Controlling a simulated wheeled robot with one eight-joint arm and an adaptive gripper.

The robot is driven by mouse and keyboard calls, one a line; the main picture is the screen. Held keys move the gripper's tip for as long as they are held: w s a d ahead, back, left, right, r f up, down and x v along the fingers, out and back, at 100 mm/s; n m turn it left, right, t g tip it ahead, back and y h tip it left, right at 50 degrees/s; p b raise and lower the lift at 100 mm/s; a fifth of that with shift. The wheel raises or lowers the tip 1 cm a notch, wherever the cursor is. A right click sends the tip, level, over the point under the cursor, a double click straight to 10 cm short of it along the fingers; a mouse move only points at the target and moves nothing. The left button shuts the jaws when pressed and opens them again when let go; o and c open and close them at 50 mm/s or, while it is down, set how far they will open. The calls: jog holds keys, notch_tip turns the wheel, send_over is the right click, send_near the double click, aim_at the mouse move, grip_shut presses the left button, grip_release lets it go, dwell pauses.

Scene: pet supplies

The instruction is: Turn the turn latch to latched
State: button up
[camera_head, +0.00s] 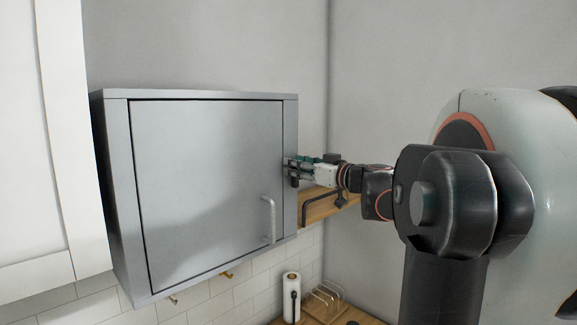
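A grey metal cabinet (120,180) hangs on the wall with its door (205,185) shut in the frame. A light vertical bar handle (266,220) is at the door's lower right. My gripper (290,169) reaches in from the right, with its fingertips at the cabinet's right front edge. A small dark upright piece (295,182) just below the fingertips may be the turn latch. It is mostly hidden by my gripper, and its turn position cannot be made out. Whether the fingers touch or grasp it is too small to tell.
A wooden shelf (320,211) with a dark bracket is just below my gripper. A paper towel roll (291,297) and a wire rack (327,298) stand on the counter below. A white cupboard (45,150) is at the left. Small hooks show under the cabinet.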

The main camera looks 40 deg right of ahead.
jog(key=shift+s+r, duration=0.1)
jog(key=shift+s, duration=0.15)
jog(key=shift+w, duration=0.1)
grip_shut()
jog(key=m+b, duration=0.1)
jog(key=m, duration=0.5)
jog(key=m+b, duration=0.2)
jog(key=m, duration=0.4)
jog(key=d+f+m+b, duration=0.1)
jog(key=m, duration=0.4)
jog(key=shift+m, duration=0.4)
jog(key=shift+f, duration=0.1)
dwell(0.4)
